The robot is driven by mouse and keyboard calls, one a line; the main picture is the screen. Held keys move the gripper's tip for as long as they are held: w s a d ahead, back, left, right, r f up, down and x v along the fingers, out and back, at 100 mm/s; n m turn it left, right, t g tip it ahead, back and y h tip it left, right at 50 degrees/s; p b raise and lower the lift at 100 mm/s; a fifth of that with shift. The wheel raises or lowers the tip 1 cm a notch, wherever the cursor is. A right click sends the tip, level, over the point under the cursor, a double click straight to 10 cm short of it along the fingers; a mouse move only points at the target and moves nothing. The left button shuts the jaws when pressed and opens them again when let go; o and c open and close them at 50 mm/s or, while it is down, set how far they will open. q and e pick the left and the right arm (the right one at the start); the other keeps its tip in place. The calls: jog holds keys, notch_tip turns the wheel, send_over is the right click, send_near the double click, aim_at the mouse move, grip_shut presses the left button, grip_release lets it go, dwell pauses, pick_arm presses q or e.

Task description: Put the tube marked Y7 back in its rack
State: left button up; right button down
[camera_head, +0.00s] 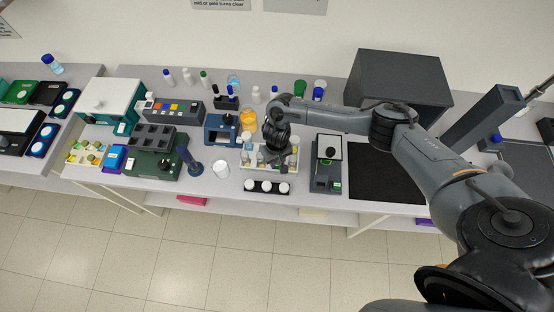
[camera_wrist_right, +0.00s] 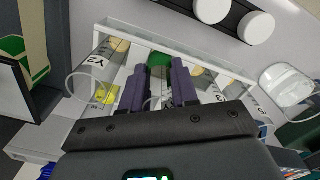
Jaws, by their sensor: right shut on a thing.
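A white tube rack (camera_head: 245,166) holding several tubes stands on the bench below my right gripper (camera_head: 277,163). In the right wrist view, the rack's white rim (camera_wrist_right: 180,47) runs just beyond the purple fingers of the right gripper (camera_wrist_right: 160,78). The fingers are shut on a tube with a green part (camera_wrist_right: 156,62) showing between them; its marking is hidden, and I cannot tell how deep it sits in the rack. A tube (camera_wrist_right: 98,62) at the left of the rack has a label that looks like Y2 or Y7. My left gripper is out of view.
A black strip with white round caps (camera_head: 267,187) lies in front of the rack. A dark device (camera_head: 327,170) and a black mat (camera_head: 385,175) are to the right. An orange-filled beaker (camera_head: 248,118) stands behind.

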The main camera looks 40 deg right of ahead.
jog(key=c, duration=0.8)
grip_release()
jog(key=shift+f, duration=0.1)
notch_tip(320, 180, up, 11)
jog(key=p, duration=0.2)
jog(key=shift+f+p, duration=0.1)
jog(key=shift+p, duration=0.25)
